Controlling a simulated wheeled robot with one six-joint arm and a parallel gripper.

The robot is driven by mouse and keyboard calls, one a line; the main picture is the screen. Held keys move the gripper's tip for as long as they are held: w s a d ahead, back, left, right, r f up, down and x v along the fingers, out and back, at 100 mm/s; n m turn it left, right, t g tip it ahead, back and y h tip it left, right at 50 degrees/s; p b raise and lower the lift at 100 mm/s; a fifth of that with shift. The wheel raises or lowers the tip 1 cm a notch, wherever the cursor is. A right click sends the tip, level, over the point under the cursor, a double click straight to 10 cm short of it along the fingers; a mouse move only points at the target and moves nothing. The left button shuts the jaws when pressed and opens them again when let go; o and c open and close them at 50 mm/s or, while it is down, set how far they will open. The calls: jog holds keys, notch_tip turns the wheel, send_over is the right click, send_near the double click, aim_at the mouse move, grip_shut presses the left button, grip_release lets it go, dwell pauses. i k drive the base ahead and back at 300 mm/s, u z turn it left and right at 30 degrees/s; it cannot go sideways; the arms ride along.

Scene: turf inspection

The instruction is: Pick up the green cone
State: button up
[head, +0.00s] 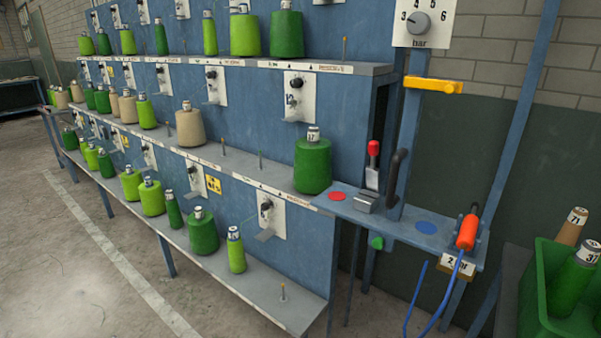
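Several green cones stand on the blue rack, in dark and light green. A large dark green cone (313,166) stands upright at the right end of the middle shelf. On the lower shelf are another dark green cone (203,233) and a slim light green one (237,252). A wide light green cone (245,34) and a dark green one (287,33) stand on the top shelf. A green cone (572,284) leans in the green crate (540,291) at the lower right, partly cut off by the frame. I cannot tell which cone is meant. My gripper is not in view.
A small ledge (398,227) beside the rack carries a red-knobbed lever (373,163) and an orange-handled tool (467,231) with a blue hose. A yellow handle (433,85) juts out above. Bare pegs (283,293) stand on the shelves. The floor at left is clear.

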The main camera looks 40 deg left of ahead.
aim_at(313, 174)
jog(key=k, duration=0.1)
jog(key=u, duration=1.25)
jog(key=i, duration=0.35)
jog(key=u, duration=1.85)
jog(key=i, duration=2.4)
jog(key=z, duration=2.9)
